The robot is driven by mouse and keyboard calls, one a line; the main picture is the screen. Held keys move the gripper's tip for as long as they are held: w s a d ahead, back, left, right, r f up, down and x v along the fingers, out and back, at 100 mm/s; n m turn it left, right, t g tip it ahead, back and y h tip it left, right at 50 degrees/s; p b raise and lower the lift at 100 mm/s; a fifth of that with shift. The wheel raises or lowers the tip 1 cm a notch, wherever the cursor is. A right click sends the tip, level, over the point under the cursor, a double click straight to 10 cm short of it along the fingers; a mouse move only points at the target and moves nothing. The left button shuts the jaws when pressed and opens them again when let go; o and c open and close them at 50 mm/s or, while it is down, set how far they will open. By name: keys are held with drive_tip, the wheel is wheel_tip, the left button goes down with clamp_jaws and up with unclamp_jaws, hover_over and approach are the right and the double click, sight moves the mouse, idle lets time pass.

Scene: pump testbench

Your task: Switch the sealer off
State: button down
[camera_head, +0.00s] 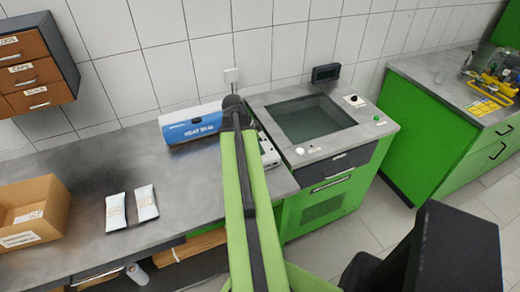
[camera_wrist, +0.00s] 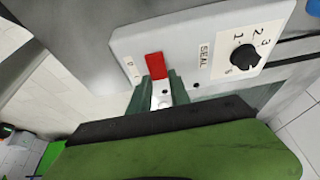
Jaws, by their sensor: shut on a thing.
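The switch's lower end is partly hidden. My gripper is hidden behind the arm in the head view.
A glass-topped machine (camera_head: 311,118) with a green front stands right of the sealer. Two white packets (camera_head: 131,207) and an open cardboard box (camera_head: 32,211) lie on the bench at left. A brown drawer unit (camera_head: 34,66) hangs on the wall. A green cabinet (camera_head: 430,130) stands far right.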

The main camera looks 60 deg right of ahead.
drive_tip(key=shift+w+g+h, duration=0.1)
drive_tip(key=shift+g+h, duration=0.2)
drive_tip(key=c, duration=1.2)
unclamp_jaws()
drive_tip(key=p+v, duration=1.5)
drive_tip(key=v, duration=0.2)
drive_tip(key=shift+r+p, duration=0.25)
drive_tip(key=shift+p, duration=0.15)
drive_tip(key=shift+a, duration=0.15)
